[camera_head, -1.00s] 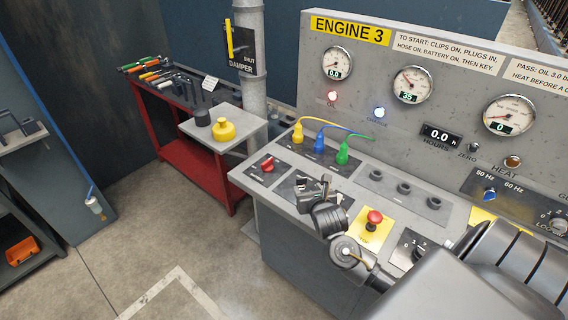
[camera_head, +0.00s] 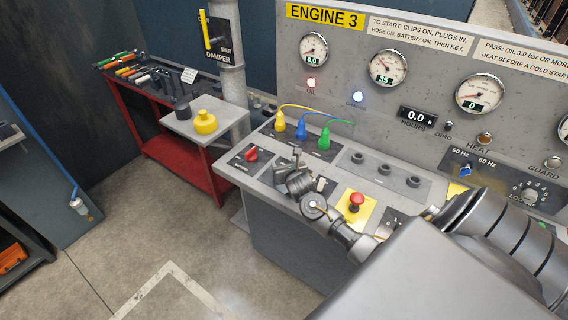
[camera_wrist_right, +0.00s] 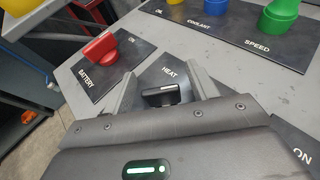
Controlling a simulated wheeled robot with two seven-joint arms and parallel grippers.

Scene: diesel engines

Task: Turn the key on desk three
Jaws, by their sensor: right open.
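The desk under the ENGINE 3 sign (camera_head: 325,16) carries a dark key plate marked HEAT (camera_wrist_right: 168,72). A black key (camera_wrist_right: 166,96) stands up from this plate in the right wrist view, its light edge lying nearly level across the picture. My right gripper (camera_head: 290,161) is over the key plate, its two fingers open on either side of the key. The fingers also show in the right wrist view (camera_wrist_right: 164,92), with gaps seen beside the key. The lower part of the key is hidden by the gripper body. My left gripper is not in view.
A red battery knob (camera_head: 251,154) is left of the key plate. Yellow, blue and green plugs (camera_head: 301,130) stand behind it. A red stop button (camera_head: 356,201) on a yellow plate is to the right, close to my arm. A red tool bench (camera_head: 180,165) stands left.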

